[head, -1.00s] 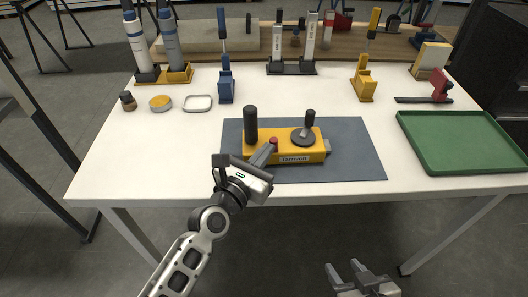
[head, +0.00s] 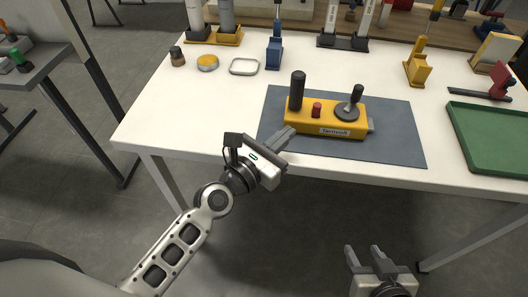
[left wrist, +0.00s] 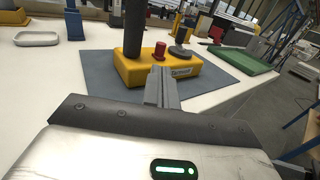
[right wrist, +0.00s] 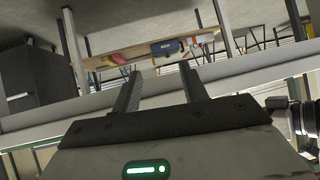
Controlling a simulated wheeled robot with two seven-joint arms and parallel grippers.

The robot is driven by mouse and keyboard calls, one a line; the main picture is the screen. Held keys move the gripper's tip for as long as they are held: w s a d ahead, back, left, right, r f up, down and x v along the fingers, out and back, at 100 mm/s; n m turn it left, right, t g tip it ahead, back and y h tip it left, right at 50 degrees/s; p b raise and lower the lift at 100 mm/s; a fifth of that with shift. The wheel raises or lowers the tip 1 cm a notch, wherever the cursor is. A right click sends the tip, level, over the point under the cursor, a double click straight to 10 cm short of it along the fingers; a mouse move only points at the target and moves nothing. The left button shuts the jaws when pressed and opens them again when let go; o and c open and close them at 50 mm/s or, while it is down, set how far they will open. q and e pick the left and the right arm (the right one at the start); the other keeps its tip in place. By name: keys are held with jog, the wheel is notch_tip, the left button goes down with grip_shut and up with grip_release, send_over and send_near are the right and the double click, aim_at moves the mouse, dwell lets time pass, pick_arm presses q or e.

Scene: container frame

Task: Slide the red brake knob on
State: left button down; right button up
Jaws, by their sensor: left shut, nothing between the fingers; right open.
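The red brake knob (head: 317,109) stands upright on top of the yellow control box (head: 350,119), between a tall black handle (head: 297,90) and a black stick on a round dark base (head: 348,108). The left wrist view also shows the red knob (left wrist: 160,51). My left gripper (head: 287,137) is shut and empty, in front and left of the box, apart from the knob. Its fingers (left wrist: 160,86) point toward the box. My right gripper (head: 363,257) is open and empty, low in front of the table. Whatever is under the knob is hidden.
The box sits on a grey mat (head: 390,145) on the white table (head: 225,115). A green tray (head: 490,167) lies at the right. A blue stand (head: 274,52), a yellow stand (head: 418,70) and a shallow dish (head: 244,67) stand behind. The table's front left is clear.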

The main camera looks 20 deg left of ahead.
pick_arm(q)
jog(key=v, duration=0.6)
jog(key=shift+b, duration=0.4)
jog(key=s+a+f+m+g+y, duration=0.2)
jog(key=s+f+m, duration=0.2)
jog(key=m, duration=1.2)
jog(key=s+a+f+m+g+y, duration=0.2)
jog(key=s+f+m, duration=0.3)
jog(key=m, duration=1.2)
notch_tip(320, 180, down, 4)
jog(key=shift+s+f+g+y, duration=0.1)
jog(key=shift+s+g+y, duration=0.2)
jog(key=shift+g, duration=0.5)
jog(key=shift+a, duration=0.1)
